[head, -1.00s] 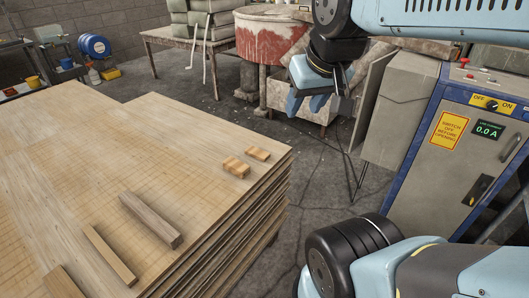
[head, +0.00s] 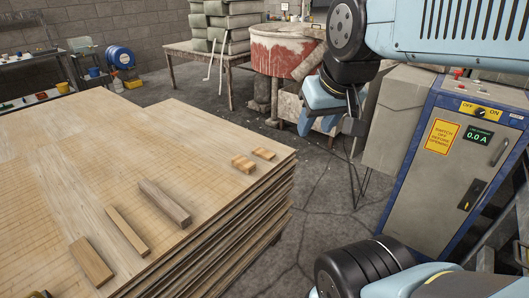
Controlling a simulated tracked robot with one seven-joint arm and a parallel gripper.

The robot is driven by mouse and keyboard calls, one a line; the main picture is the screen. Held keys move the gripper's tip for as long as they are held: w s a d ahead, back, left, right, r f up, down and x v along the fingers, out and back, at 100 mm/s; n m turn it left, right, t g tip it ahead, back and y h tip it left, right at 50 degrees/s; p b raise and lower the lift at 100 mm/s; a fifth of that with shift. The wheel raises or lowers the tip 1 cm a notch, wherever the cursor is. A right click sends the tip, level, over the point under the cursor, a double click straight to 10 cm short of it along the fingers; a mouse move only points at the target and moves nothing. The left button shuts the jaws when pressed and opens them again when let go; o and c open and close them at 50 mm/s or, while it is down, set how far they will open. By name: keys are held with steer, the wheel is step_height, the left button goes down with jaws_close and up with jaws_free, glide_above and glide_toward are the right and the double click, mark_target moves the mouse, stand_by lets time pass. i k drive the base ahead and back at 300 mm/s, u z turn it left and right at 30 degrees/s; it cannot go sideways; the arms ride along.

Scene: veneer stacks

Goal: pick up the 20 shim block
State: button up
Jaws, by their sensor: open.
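Several wooden pieces lie flat on the veneer stack (head: 110,140). Two small blocks are near its right corner: a notched or paired-looking one (head: 243,163) and a smaller one (head: 264,153) just behind it. Three longer pieces lie nearer the front edge: a greyish bar (head: 165,202), a thin light strip (head: 127,231) and a shorter brown piece (head: 91,262). I cannot read any size marking, so I cannot tell which is the 20 shim block. My gripper (head: 331,124) hangs open and empty, fingers down, beyond and right of the stack's corner, apart from all the blocks.
A blue and grey electrical cabinet (head: 440,180) stands at the right. A red-stained drum (head: 285,52) and a table (head: 205,53) with piled sacks are behind. A blue reel (head: 120,57) is at the back left. Bare floor (head: 310,200) lies between stack and cabinet.

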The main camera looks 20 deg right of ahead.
mark_target(264, 154)
steer(key=u, duration=0.15)
steer(key=i, duration=0.9)
steer(key=z, duration=0.1)
